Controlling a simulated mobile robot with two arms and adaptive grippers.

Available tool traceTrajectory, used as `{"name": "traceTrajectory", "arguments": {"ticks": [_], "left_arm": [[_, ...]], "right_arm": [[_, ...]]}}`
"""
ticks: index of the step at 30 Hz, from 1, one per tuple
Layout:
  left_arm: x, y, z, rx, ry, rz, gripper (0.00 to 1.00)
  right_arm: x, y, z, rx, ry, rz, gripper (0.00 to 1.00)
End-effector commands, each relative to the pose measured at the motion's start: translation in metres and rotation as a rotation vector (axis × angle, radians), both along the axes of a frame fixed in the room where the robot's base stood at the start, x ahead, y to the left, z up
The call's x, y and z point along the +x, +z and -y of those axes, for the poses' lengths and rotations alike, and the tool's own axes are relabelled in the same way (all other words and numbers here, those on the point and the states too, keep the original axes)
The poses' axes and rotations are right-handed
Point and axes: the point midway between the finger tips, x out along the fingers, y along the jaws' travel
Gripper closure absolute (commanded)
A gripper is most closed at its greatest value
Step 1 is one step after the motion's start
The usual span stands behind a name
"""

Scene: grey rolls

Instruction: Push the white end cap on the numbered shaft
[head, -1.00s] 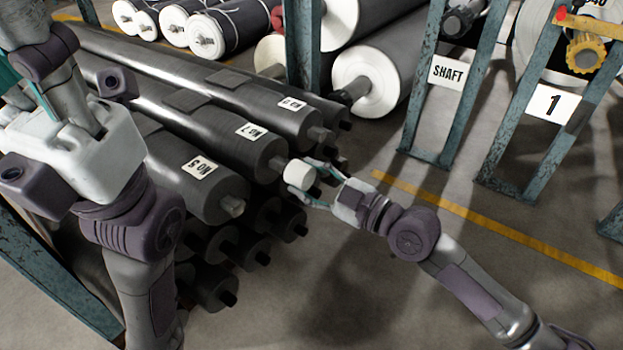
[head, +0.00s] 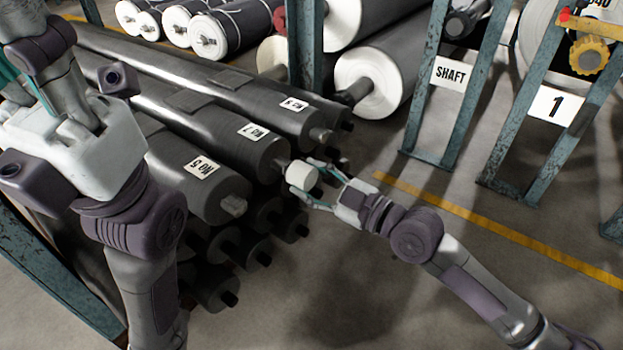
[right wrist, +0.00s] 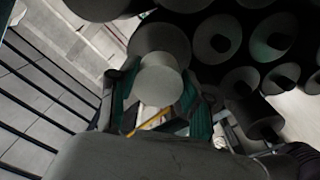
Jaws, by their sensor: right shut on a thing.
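The white end cap (head: 302,176) is between the fingers of my right gripper (head: 309,184), which is shut on it. The cap is at the end of the roll labelled No 7 (head: 215,120), in line with its short shaft (head: 280,165). How far the cap sits over the shaft cannot be told. In the right wrist view the cap (right wrist: 158,82) overlaps the grey round end of a roll (right wrist: 160,42), with teal fingers on both sides. My left gripper (head: 75,150) is at the upper left, its fingertips unclear.
The No 5 roll (head: 190,185) lies in front, and the No 9 roll (head: 270,100) behind. Several dark roll ends (head: 255,247) are stacked below. A blue-green post (head: 304,50) and a rack with a SHAFT sign (head: 450,73) stand behind.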

Motion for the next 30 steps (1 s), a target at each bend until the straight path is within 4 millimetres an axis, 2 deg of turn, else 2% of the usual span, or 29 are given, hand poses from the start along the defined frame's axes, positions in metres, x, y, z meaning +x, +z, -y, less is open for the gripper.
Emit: {"name": "traceTrajectory", "arguments": {"ticks": [16,30], "left_arm": [[0.0,-0.001,0.001,0.007,0.004,0.0,0.6],[-0.001,-0.001,0.001,0.009,0.004,0.002,0.6]], "right_arm": [[0.001,0.001,-0.001,-0.001,0.0,0.004,0.75],[0.009,0.001,-0.012,-0.002,0.0,0.005,0.75]]}}
